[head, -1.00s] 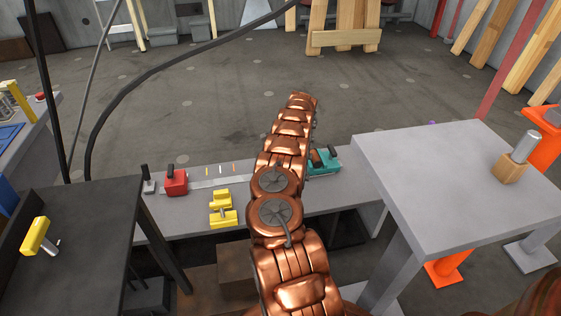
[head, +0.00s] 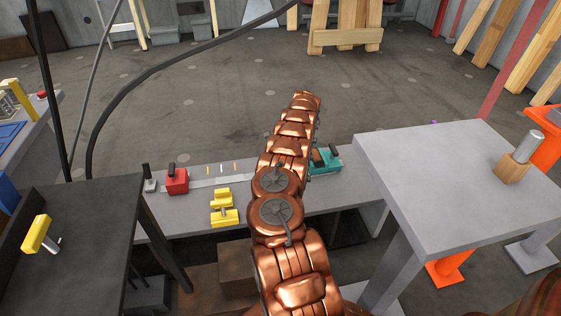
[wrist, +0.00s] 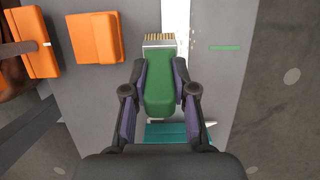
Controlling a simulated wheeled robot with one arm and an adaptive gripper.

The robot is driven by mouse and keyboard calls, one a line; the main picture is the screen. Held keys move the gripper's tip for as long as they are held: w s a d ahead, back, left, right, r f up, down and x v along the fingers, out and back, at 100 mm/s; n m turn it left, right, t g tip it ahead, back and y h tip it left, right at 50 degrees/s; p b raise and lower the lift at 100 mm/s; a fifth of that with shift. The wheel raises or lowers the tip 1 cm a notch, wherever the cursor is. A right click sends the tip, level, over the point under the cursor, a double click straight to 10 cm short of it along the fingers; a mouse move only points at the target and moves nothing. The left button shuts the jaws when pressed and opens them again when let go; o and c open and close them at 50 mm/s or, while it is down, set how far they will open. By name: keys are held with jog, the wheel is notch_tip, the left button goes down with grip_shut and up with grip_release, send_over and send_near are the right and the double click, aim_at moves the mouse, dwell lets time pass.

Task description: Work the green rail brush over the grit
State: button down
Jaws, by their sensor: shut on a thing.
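My gripper (wrist: 160,78) is shut on the green rail brush (wrist: 158,92) in the wrist view, with a dark finger on each side of its green body. The brush's tan bristles (wrist: 158,38) point to the top of the picture, beside and partly over the edge of the pale rail strip (wrist: 175,15). Small pale specks that look like grit (wrist: 206,43) lie to the right of the bristles. I cannot tell whether the bristles touch the surface. In the head view my arm hides the gripper and brush; the rail strip (head: 210,182) shows left of the arm.
A teal block (wrist: 165,132) lies under the gripper; it also shows right of my arm in the head view (head: 330,158). Yellow blocks (head: 224,216) and a red clamp-like block (head: 177,181) stand on the bench. A grey table (head: 430,180) is at right, a dark table (head: 95,215) at left.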

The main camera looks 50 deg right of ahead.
jog(key=shift+w+a, duration=0.35)
jog(key=shift+a, duration=0.15)
jog(key=shift+d+f, duration=0.1)
jog(key=shift+d, duration=0.05)
jog(key=shift+w+d+f+b, duration=0.15)
jog(key=shift+w+d+b, duration=0.1)
jog(key=shift+d+b, duration=0.15)
jog(key=shift+w+d+b, duration=0.2)
jog(key=shift+w+b, duration=0.3)
jog(key=shift+w, duration=0.15)
jog(key=shift+a, duration=0.1)
dwell(0.5)
